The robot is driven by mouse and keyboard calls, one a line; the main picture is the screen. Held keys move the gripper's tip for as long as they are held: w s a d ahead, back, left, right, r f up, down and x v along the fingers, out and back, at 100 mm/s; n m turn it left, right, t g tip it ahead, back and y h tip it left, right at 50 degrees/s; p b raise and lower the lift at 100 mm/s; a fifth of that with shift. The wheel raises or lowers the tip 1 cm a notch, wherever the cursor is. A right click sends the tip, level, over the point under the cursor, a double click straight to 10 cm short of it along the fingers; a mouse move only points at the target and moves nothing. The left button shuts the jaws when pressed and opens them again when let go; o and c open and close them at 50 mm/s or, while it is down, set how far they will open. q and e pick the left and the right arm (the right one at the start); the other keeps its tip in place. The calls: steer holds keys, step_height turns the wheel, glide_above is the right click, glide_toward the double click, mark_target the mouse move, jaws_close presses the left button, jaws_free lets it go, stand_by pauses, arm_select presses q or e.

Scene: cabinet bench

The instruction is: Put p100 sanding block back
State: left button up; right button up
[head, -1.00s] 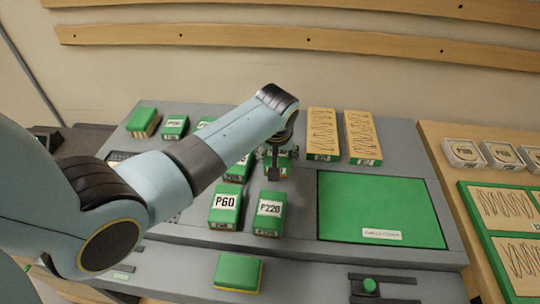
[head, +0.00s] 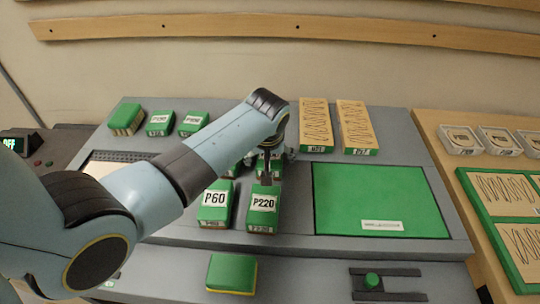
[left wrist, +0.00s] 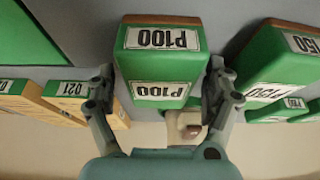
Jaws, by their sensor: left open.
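The green P100 sanding block (left wrist: 160,65) shows in the left wrist view with its two white labels upside down. My left gripper (left wrist: 162,90) is open, with one finger on each side of the block's near end. Gaps seem to show between fingers and block; I cannot tell whether either touches. In the head view my left gripper (head: 268,165) points down into the back row of blocks, behind the P220 block (head: 263,215). There my own arm hides most of the P100 block. My right gripper is out of view.
The P60 block (head: 214,208) stands left of P220. A P150 block (left wrist: 280,70) is close beside the right finger in the wrist view. A green mat (head: 370,195) lies right. A green-yellow block (head: 232,273) lies alone at the front.

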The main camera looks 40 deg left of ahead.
arm_select(q)
steer(key=shift+r, duration=0.1)
steer(key=v, duration=1.2)
steer(key=shift+p, duration=0.45)
